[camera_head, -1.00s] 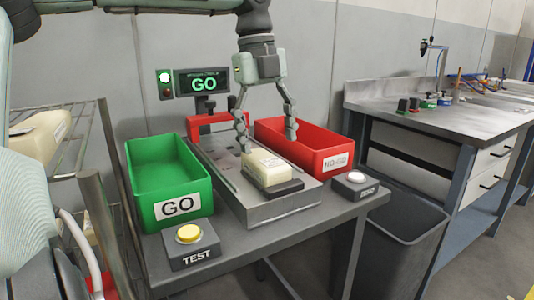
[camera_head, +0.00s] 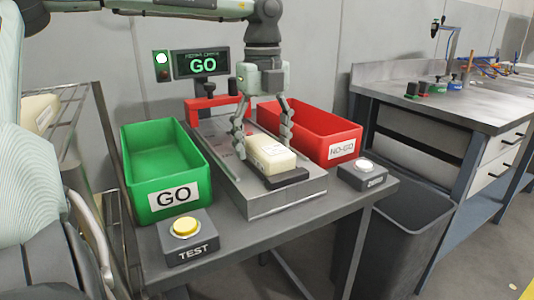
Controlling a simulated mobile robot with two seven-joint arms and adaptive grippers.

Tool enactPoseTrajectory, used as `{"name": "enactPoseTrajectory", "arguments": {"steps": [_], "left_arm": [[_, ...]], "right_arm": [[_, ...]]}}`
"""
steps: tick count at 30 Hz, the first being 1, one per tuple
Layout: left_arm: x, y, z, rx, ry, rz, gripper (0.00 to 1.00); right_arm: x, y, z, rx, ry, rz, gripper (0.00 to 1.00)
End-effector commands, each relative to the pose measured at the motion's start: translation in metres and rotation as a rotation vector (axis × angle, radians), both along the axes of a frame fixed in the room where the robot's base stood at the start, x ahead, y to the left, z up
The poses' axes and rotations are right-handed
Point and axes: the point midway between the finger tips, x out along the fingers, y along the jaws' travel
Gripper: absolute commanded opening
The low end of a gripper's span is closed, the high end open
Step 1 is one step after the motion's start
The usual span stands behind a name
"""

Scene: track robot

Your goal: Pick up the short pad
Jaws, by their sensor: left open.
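A cream-coloured pad (camera_head: 268,150) with a white label sits on the grey metal gauge plate (camera_head: 285,202), against a dark block (camera_head: 275,179) at the plate's front. My left gripper (camera_head: 263,138) points down with its fingers spread, one on each side of the pad. I cannot tell whether the fingers touch it. My right gripper does not show. Another cream block (camera_head: 40,112) lies on the wire rack at the left; I cannot tell its full length.
A green GO bin (camera_head: 166,203) stands left of the plate and a red NO-GO bin (camera_head: 343,150) right of it. TEST (camera_head: 187,228) and ZERO (camera_head: 365,166) buttons flank the front. A display (camera_head: 202,65) reads GO. A dark waste bin (camera_head: 400,230) stands right.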

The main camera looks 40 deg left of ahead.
Motion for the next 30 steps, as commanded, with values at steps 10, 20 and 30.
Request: {"name": "enactPoseTrajectory", "arguments": {"steps": [10,20,30], "left_arm": [[0.0,0.0,0.0,0.0,0.0,0.0,0.53],[0.0,0.0,0.0002,0.0,0.0,0.0,0.19],[0.0004,0.0,0.0093,0.001,-0.001,-0.001,0.19]], "right_arm": [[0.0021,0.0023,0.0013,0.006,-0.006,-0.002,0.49],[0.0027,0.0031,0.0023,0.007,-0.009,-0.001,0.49],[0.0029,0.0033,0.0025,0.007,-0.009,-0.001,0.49]]}}
